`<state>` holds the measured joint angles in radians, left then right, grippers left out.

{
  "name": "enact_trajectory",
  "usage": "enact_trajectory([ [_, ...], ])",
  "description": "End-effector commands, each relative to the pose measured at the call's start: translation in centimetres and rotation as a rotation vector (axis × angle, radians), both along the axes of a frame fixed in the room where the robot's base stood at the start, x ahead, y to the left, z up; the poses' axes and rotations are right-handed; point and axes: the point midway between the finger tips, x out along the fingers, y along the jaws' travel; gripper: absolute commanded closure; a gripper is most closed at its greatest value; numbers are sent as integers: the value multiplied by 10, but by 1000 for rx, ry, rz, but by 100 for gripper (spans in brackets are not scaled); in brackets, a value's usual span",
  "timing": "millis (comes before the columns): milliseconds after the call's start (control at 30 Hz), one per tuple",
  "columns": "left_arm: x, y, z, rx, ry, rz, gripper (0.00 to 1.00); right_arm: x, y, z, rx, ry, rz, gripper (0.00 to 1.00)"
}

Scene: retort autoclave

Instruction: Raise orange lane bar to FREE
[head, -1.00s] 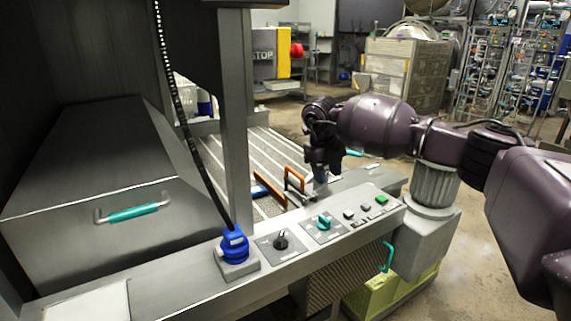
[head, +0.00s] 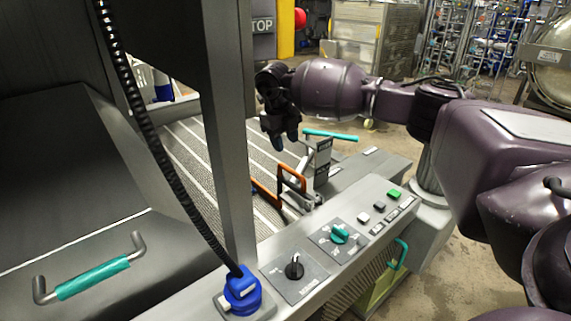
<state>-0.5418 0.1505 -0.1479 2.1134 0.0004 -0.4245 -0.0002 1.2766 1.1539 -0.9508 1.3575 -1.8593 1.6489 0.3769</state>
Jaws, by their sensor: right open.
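The orange lane bar (head: 291,180) stands as a small upright frame at the edge of the striped conveyor bed, beyond the control panel. A lower orange piece slants away to its left, partly hidden behind the grey post. My right gripper (head: 285,139) comes in from the right and hangs above the orange bar, apart from it in the picture. My left gripper is not in view.
A teal-gripped lever (head: 330,134) lies behind the plate. The control panel in front carries a black knob (head: 294,267), a teal knob (head: 339,233) and a green button (head: 393,194). A grey post (head: 231,130) and a blue plug (head: 241,287) with a black cable stand at left.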

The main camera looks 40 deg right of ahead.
Motion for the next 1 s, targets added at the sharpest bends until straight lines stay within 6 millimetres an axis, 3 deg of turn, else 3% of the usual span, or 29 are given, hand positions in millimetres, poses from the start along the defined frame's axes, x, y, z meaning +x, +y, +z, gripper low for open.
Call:
enact_trajectory([
  [200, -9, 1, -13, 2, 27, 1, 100, 0, -7, -42, -1, 8, -1, 58],
  [500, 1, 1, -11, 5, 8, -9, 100, 1, -15, -83, -1, 6, 1, 58],
  [1000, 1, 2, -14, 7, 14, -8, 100, 2, -18, -94, -2, 1, 1, 58],
])
